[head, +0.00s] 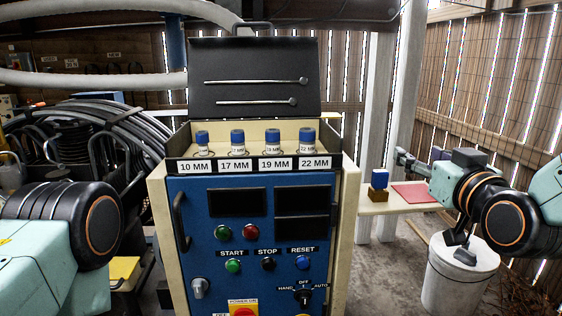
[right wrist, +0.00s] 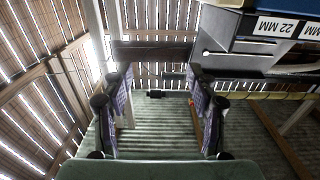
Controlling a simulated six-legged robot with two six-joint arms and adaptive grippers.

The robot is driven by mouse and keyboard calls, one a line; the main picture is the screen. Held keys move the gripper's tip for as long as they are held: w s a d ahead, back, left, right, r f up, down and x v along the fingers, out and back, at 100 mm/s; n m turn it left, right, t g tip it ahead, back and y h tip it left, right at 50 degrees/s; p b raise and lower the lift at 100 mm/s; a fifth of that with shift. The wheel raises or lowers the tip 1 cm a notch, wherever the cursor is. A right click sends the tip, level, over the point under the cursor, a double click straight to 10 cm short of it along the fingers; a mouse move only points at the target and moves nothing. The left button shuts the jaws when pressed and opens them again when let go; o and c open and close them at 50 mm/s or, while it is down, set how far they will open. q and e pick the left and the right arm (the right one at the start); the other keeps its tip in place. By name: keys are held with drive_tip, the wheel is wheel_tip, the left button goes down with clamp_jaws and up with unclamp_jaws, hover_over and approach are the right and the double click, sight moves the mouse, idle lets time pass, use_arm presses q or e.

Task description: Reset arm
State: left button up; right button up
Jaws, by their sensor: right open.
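My right arm reaches in from the right in the head view. Its gripper (head: 408,161) points left, in the air to the right of the blue control cabinet (head: 188,240). In the right wrist view the two dark fingers (right wrist: 160,85) stand apart with nothing between them. The cabinet's corner with an upside-down 22 MM label (right wrist: 277,27) shows at the upper right there. Only a link of my left arm shows at the left of the head view; its gripper is out of frame.
Several blue-topped sockets (head: 237,138) stand in the cabinet's top tray under a raised dark lid (head: 254,65). A shelf with a red mat (head: 415,194) and a blue-topped block (head: 379,180) lies behind my right gripper. A white bucket (head: 452,285) stands below my right arm.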

drive_tip(key=s+a+f+m+g, duration=0.1)
drive_tip(key=s+f+g, duration=0.25)
drive_tip(key=f, duration=0.65)
drive_tip(key=s+f+g, duration=0.3)
drive_tip(key=s+f, duration=0.1)
drive_tip(key=f, duration=0.6)
drive_tip(key=s+a+f+m+g, duration=0.1)
drive_tip(key=s+f+g, duration=0.25)
drive_tip(key=f, duration=0.55)
drive_tip(key=s+f+g, duration=0.2)
drive_tip(key=s+f, duration=0.4)
drive_tip(key=s, duration=0.3)
drive_tip(key=s+f+g+p, duration=0.1)
drive_tip(key=s+f+g, duration=0.2)
drive_tip(key=s+f, duration=0.3)
drive_tip(key=s+f+g+h, duration=0.1)
drive_tip(key=s+f+g, duration=0.2)
drive_tip(key=s, duration=0.9)
wheel_tip(320, 180, down, 3)
drive_tip(key=shift+f+n, duration=0.1)
drive_tip(key=shift+n, duration=0.3)
drive_tip(key=shift+w, duration=0.1)
